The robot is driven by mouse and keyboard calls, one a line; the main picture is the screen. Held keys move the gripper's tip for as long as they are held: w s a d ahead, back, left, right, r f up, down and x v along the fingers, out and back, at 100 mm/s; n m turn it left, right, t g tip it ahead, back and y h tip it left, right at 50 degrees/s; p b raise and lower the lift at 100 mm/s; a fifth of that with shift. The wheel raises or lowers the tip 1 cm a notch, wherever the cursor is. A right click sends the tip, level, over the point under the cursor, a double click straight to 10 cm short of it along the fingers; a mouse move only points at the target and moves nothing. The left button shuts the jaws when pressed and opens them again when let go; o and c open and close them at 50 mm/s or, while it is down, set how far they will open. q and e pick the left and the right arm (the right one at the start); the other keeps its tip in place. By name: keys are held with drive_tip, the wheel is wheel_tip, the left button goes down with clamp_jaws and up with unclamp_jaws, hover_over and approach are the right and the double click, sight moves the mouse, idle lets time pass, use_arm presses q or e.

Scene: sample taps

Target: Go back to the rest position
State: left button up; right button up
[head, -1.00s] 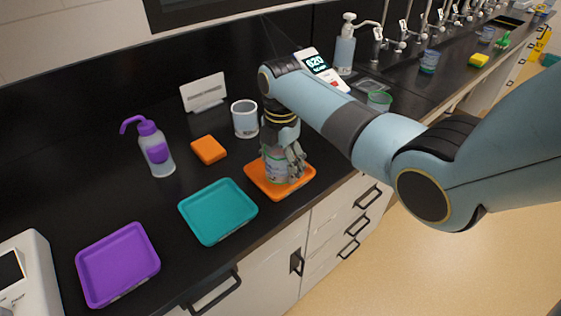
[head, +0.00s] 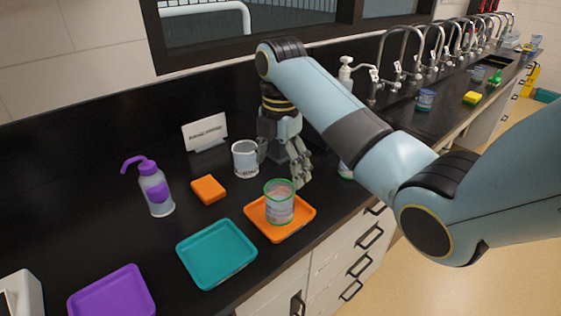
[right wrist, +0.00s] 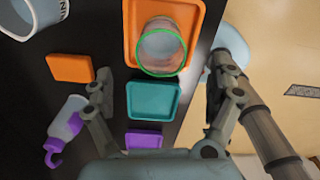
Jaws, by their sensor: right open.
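My right gripper (head: 300,172) is open and empty above the black counter, just behind the orange tray (head: 297,225). A clear cup with a green rim (head: 279,204) stands upright on that tray, apart from the fingers. In the right wrist view, the green-rimmed cup (right wrist: 162,50) sits on the orange tray (right wrist: 132,30), ahead of the spread fingers of my right gripper (right wrist: 165,92). My left gripper is in neither view.
A teal tray (head: 216,254) and a purple tray (head: 112,296) lie to the left. A purple-capped wash bottle (head: 156,193), orange block (head: 208,189), white mug (head: 245,160) and sign (head: 205,132) stand behind them. Taps (head: 390,60) and a soap dispenser (head: 345,75) are farther back.

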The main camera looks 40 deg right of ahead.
drive_tip(key=shift+r, duration=0.55)
